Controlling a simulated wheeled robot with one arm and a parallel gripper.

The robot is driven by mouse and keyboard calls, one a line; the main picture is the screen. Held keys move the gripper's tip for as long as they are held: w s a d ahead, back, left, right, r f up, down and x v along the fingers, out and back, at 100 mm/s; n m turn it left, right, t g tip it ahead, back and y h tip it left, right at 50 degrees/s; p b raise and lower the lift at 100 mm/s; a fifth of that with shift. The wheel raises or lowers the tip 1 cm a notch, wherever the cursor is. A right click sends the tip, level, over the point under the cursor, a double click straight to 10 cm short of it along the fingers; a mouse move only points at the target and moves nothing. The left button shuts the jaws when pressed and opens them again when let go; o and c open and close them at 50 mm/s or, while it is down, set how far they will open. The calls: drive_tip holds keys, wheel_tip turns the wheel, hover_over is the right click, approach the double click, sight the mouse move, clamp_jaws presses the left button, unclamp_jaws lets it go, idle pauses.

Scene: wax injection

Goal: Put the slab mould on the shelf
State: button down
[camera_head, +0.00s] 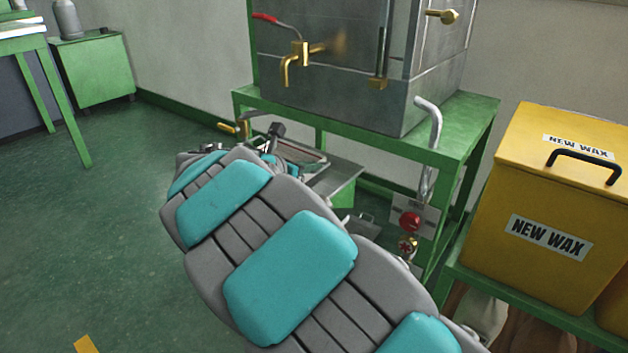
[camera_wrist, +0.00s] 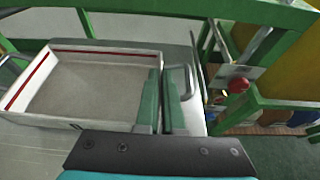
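The slab mould appears to be a shallow, pale open tray with a red line inside its walls. It fills the left of the wrist view (camera_wrist: 100,58) and shows in part beyond my arm in the head view (camera_head: 316,160). It looks empty. My gripper (camera_wrist: 161,90) has one finger inside the tray and one outside, with its right wall between them. The fingers are close together and look shut on that wall. My arm hides much of the mould and the gripper in the head view. I cannot tell whether the mould is lifted. The shelf is not clearly identifiable.
A metal tank (camera_head: 330,75) with brass taps stands on a green frame (camera_head: 455,140). A bent pipe and a red knob (camera_head: 410,221) are close right of the mould. A yellow wax bin (camera_head: 535,200) stands at right. The floor at left (camera_head: 90,220) is clear.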

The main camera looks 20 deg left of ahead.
drive_tip(key=shift+a+f, duration=0.1)
drive_tip(key=shift+f, duration=0.5)
drive_tip(key=shift+r, duration=0.15)
drive_tip(key=c, duration=1.5)
unclamp_jaws()
drive_tip(key=o, duration=0.5)
drive_tip(key=shift+c, duration=0.2)
drive_tip(key=p+v, duration=0.1)
drive_tip(key=v, duration=1.1)
